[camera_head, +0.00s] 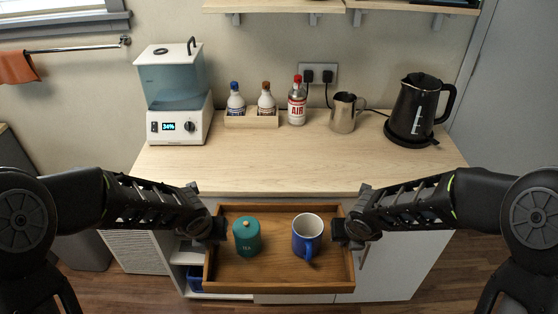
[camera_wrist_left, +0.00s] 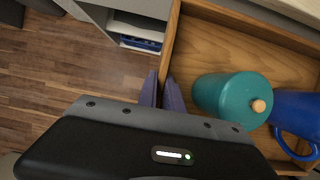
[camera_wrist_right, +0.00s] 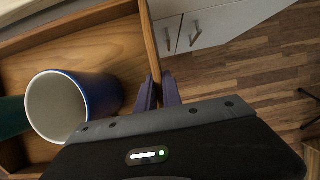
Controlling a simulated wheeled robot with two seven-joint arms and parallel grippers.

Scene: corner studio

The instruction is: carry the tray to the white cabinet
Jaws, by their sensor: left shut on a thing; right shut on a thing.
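The wooden tray (camera_head: 278,285) is held level in front of the white cabinet (camera_head: 395,265), whose wooden top (camera_head: 300,170) lies just beyond it. A green lidded canister (camera_head: 247,236) stands in its left half and a blue mug (camera_head: 306,236) with a white inside stands right of centre; both are upright. My left gripper (camera_head: 217,230) is shut on the tray's left wall, which shows between its fingers in the left wrist view (camera_wrist_left: 163,92). My right gripper (camera_head: 342,232) is shut on the right wall, also seen in the right wrist view (camera_wrist_right: 158,92).
The front middle of the top is clear. Shelves (camera_head: 275,5) hang above.

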